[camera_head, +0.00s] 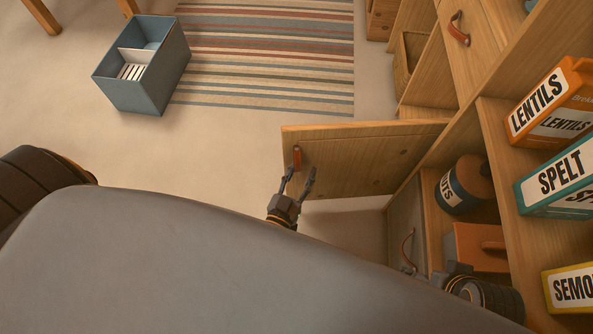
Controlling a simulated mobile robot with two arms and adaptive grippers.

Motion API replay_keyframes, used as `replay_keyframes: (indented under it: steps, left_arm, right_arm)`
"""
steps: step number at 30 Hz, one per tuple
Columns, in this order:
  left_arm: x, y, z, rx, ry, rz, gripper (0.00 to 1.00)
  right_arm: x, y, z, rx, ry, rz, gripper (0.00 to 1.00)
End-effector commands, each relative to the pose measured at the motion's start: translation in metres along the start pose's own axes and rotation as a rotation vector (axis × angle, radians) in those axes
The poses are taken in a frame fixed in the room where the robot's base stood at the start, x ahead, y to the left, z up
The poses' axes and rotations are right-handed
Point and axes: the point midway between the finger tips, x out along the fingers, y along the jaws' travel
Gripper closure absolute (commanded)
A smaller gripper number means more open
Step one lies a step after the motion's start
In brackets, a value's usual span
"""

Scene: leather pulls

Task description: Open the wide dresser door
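The wide dresser door (352,172) is a wooden panel that stands swung well out from the dresser front, with the cabinet behind it exposed. Its leather pull (297,158) is a small brown strap near the free left edge. My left gripper (300,173) is at that free edge, just below the pull. Its two fingers are spread apart, with one tip close to the pull; I cannot tell whether it touches. Nothing shows held between them. My large grey body covers the lower picture and hides most of the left arm.
Inside the dresser are a round NUTS container (465,186) and an orange box (480,247). Boxes such as LENTILS (552,104) and SPELT (560,177) fill the right shelves. A blue-grey bin (143,78) stands by a striped rug (270,60). Floor left of the door is clear.

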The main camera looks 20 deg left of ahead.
Motion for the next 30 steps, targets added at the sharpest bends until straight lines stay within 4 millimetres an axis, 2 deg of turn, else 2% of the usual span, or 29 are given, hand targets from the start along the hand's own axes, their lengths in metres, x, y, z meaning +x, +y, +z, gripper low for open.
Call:
replay_keyframes:
  steps: [19,23,30]
  left_arm:
    - [-0.004,-0.002,-0.001,0.001,0.004,-0.002,0.67]
    - [-0.021,-0.002,0.000,0.002,0.002,-0.002,0.67]
    - [-0.073,-0.001,0.000,0.001,0.001,0.000,0.67]
  right_arm:
    - [-0.001,0.000,-0.001,0.001,0.004,0.000,0.00]
    - [-0.001,0.000,-0.001,0.001,0.003,0.000,0.00]
    - [0.000,0.000,-0.001,0.000,0.002,0.000,0.00]
